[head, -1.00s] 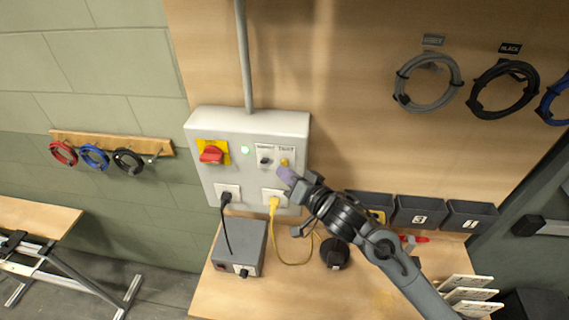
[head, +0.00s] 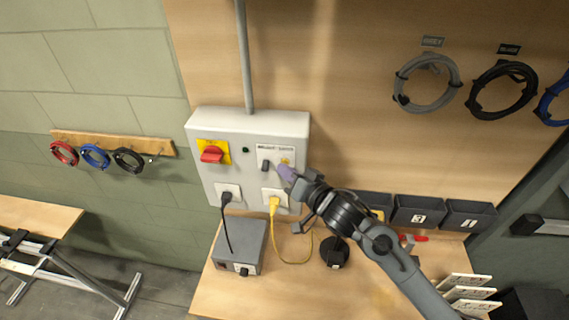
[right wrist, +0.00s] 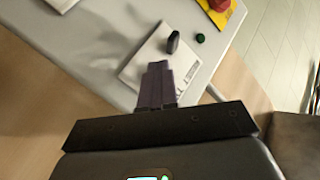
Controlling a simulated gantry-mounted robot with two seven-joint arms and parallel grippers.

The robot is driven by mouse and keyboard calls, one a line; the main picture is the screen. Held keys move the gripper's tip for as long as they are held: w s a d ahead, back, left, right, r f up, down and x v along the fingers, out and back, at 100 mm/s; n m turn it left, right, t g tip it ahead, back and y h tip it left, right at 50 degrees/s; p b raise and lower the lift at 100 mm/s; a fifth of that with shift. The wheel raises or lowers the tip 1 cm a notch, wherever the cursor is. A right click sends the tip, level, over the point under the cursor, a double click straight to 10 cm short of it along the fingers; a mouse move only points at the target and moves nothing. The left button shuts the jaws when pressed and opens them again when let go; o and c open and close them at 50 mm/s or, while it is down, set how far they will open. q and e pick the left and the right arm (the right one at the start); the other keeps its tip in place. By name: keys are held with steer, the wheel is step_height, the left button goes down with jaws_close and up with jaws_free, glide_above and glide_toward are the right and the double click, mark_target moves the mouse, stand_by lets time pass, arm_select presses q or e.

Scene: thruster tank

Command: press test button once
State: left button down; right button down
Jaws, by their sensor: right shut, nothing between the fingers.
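The yellow test button (head: 287,161) sits on a white plate (head: 268,152) on the right of the grey wall box (head: 212,130). My right gripper (head: 286,173) is shut and empty, its purple fingertips at the button's lower edge; I cannot tell if they touch it. In the right wrist view the shut fingers (right wrist: 157,85) lie over the plate (right wrist: 148,55) and hide the button. A black toggle (head: 265,165) on the same plate points down. The small green lamp (head: 246,149) is dark. My left gripper is not in view.
A red rotary switch (head: 212,154) sits left on the box. A black plug (head: 227,197) and a yellow plug (head: 274,202) sit below. A grey device (head: 238,247) stands on the bench, with dark bins (head: 418,211) at right.

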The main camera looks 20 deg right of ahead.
steer(key=shift+s, duration=0.1)
steer(key=shift+s+a, duration=0.4)
steer(key=shift+s, duration=0.3)
steer(key=shift+s+a+p, duration=0.1)
steer(key=shift+s+a, duration=0.3)
steer(key=shift+s, duration=0.3)
steer(key=shift+s+a+p, duration=0.15)
steer(key=shift+s+a, duration=0.3)
steer(key=shift+s, duration=0.3)
steer(key=shift+s+a+p, duration=0.1)
steer(key=shift+s+a, duration=0.3)
steer(key=shift+s, duration=0.3)
